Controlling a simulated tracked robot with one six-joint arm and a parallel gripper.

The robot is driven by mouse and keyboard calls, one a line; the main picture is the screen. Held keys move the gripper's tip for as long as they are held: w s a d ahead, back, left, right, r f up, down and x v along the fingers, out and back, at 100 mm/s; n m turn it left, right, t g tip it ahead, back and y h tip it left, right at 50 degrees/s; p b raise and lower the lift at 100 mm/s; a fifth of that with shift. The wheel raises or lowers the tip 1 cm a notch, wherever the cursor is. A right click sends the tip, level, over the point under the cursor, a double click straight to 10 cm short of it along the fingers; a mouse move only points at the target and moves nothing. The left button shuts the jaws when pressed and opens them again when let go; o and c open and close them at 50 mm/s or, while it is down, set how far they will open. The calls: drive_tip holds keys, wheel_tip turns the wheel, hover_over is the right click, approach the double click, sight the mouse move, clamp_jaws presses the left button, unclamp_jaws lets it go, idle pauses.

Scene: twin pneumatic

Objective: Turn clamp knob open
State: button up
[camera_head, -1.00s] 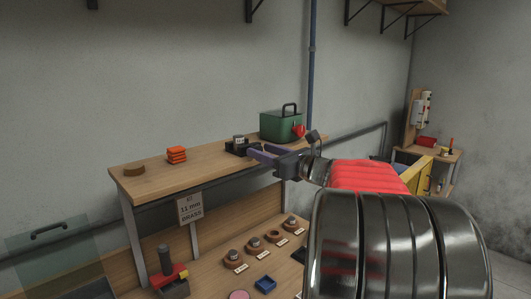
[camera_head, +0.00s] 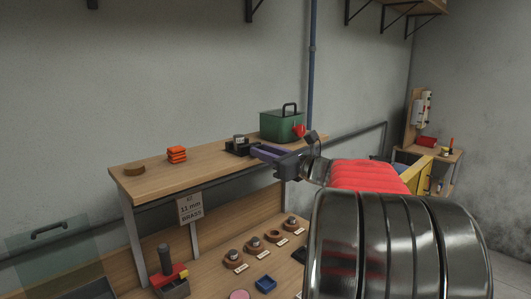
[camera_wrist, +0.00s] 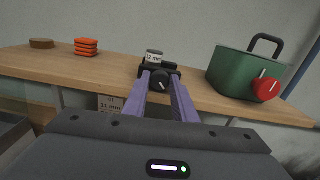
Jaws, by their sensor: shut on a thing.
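The clamp (camera_head: 238,149) is a small black fixture on the upper wooden shelf, holding a grey piece (camera_wrist: 154,56) labelled what looks like 12 mm. In the wrist view its round dark knob (camera_wrist: 160,86) faces me, with a slanted white mark. My gripper (camera_wrist: 161,80) has two purple fingers, one on each side of the knob, shut on it. In the head view my gripper (camera_head: 256,151) reaches the clamp from the right, and the knob is hidden by the fingers.
A green box (camera_head: 281,125) with a black handle and red knob stands close right of the clamp. Orange blocks (camera_head: 177,154) and a brown disc (camera_head: 134,171) lie left on the shelf (camera_head: 205,163). A hanging sign (camera_head: 190,208) reads 11 mm brass. Several labelled parts sit below.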

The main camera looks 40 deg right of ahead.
drive_tip(key=shift+n, duration=2)
drive_tip(key=o, duration=1)
drive_tip(key=shift+o, duration=0.2)
drive_tip(key=shift+s+f, duration=0.1)
drive_tip(key=shift+s, duration=0.05)
drive_tip(key=s, duration=1.3)
drive_tip(key=shift+s+d, duration=0.15)
drive_tip(key=shift+s, duration=0.15)
